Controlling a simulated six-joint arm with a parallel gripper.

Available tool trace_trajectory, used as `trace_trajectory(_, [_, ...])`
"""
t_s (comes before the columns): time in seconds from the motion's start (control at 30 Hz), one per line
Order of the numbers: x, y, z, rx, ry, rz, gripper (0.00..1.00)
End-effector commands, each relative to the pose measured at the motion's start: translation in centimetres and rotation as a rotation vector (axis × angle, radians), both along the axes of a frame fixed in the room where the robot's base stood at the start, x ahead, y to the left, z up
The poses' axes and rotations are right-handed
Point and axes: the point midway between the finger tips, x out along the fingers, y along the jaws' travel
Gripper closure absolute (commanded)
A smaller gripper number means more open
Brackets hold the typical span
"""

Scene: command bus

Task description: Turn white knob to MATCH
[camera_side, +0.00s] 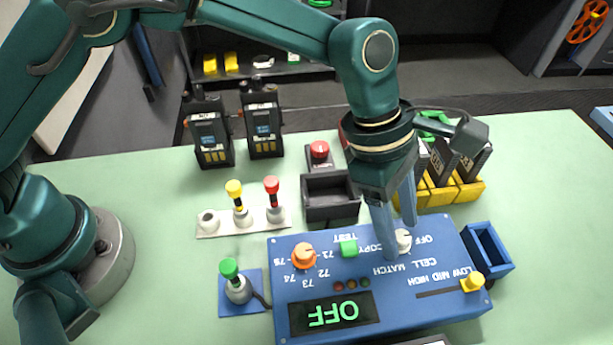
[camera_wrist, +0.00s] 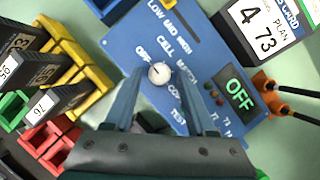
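The white knob (camera_side: 404,239) sits on the blue panel (camera_side: 285,285). It shows clearly in the wrist view (camera_wrist: 158,73), with labels OFF, CELL, MATCH and COPY around it. A small dark mark shows on its top, but I cannot tell for sure which label it points at. My gripper (camera_side: 400,238) reaches down over the panel with its fingers apart. In the wrist view the two fingers of my gripper (camera_wrist: 159,82) lie on either side of the knob, with gaps visible. The panel's display (camera_side: 330,313) reads OFF in green.
An orange knob (camera_side: 303,256), a green button (camera_side: 348,248) and a yellow slider (camera_side: 472,283) are on the same panel. A green-topped lever (camera_side: 232,275) stands to its left. A black bin (camera_side: 331,197) and yellow holders (camera_side: 440,193) stand behind.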

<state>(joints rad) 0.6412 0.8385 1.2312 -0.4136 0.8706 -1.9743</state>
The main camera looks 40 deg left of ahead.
Motion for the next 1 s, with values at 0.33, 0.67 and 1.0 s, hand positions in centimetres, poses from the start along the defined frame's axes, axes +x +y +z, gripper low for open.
trace_trajectory(0.33, [0.03,0.01,0.01,0.001,0.001,-0.012,1.00])
trace_trajectory(0.67, [0.39,-0.07,-0.04,0.001,0.001,-0.265,1.00])
trace_trajectory(1.0, [0.44,-0.12,-0.02,0.001,0.001,-0.412,1.00])
